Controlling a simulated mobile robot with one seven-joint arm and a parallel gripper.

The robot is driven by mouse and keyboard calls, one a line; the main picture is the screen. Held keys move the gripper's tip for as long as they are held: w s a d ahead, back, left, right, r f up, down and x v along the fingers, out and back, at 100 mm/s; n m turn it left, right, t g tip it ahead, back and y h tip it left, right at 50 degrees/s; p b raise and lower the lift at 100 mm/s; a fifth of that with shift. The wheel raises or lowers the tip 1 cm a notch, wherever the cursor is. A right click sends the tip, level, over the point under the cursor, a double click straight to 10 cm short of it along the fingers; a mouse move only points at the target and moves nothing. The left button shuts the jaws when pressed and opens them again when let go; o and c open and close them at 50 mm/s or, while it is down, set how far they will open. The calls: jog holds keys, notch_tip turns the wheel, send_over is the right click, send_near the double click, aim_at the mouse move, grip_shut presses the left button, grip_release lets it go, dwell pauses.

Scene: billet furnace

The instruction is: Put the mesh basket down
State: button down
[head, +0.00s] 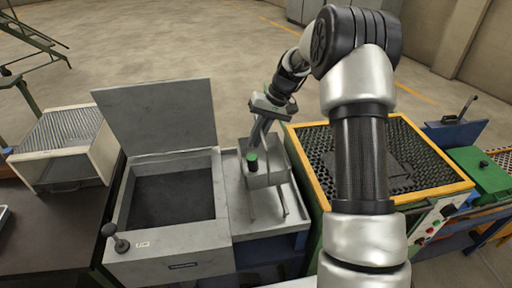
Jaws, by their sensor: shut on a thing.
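My gripper (259,138) points down over the grey metal tray table (240,218) in the middle of the view. It is shut on the grey basket (268,178), near a green-topped part (252,157). The basket looks small and boxy, with thin leg-like bars below it. It is over the tray, close to its right side. I cannot tell whether its underside touches the tray. The exact grip on it is too small to make out, and my arm passes to its right.
Left of the tray stands a grey box furnace (170,240) with its lid (160,115) raised and a dark inside. Right is a yellow-framed perforated table (310,170), partly behind my arm. A green box (480,170) is farther right. A white louvred unit (62,140) stands far left.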

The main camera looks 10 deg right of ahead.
notch_tip(320, 180, down, 3)
jog(key=shift+f, duration=0.15)
jog(key=c, duration=2.3)
grip_release()
jog(key=shift+f, duration=0.15)
jog(key=o, duration=0.4)
